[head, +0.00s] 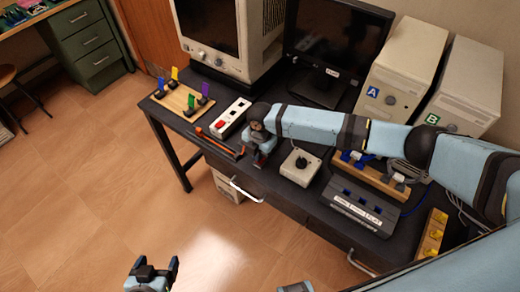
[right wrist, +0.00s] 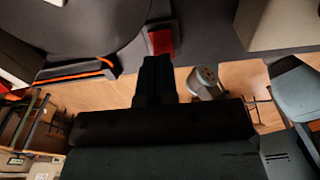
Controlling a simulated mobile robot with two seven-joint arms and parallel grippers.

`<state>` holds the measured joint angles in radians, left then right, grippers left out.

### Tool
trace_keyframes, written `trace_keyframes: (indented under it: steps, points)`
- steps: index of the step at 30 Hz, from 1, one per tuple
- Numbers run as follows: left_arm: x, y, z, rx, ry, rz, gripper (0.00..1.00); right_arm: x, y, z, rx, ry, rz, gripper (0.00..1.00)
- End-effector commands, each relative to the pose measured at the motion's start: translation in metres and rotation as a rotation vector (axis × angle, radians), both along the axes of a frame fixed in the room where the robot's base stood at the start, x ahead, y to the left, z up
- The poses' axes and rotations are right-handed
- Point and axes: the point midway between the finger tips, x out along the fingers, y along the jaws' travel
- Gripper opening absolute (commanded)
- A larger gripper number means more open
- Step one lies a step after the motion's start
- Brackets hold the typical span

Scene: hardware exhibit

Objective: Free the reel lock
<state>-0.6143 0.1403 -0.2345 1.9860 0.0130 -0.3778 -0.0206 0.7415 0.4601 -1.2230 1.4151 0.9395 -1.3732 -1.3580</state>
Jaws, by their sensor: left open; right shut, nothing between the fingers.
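My right gripper (head: 262,155) points down over the front edge of the dark table, left of a joystick box. Its fingers (right wrist: 155,65) are shut and empty in the right wrist view. A small red piece (right wrist: 160,42) shows right by the fingertips there; I cannot tell whether they touch it. Nothing in view is clearly marked as the reel lock, so I cannot tell which part it is. A dark grey unit (head: 350,213) with white labels and blue parts stands at the table's front, right of the joystick box. My left gripper (head: 153,268) is open and empty, low over the floor.
The joystick box (head: 300,166) stands close to my right gripper. A white strip with a red switch (head: 231,118), an orange-and-black item (head: 216,142) and a peg board (head: 184,99) lie to the left. Monitors and computer cases (head: 403,70) fill the back. Floor in front is clear.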

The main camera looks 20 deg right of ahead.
Motion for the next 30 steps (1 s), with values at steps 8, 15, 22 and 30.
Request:
trace_keyframes:
  steps: [8,15,22,30]
  points:
    - [0.004,-0.002,0.028,-0.008,-0.020,0.001,0.81,0.005,-0.004,0.063,-0.003,-0.016,-0.009,0.00]
    - [0.001,-0.001,0.017,-0.002,-0.006,-0.001,0.81,0.007,-0.007,0.108,-0.003,-0.015,-0.011,0.00]
    - [0.000,0.000,0.013,0.001,-0.001,-0.001,0.81,0.008,-0.009,0.125,-0.005,-0.015,-0.014,0.00]
    - [0.002,0.000,0.017,-0.002,-0.008,0.000,0.81,0.008,-0.009,0.126,-0.005,-0.014,-0.013,0.00]
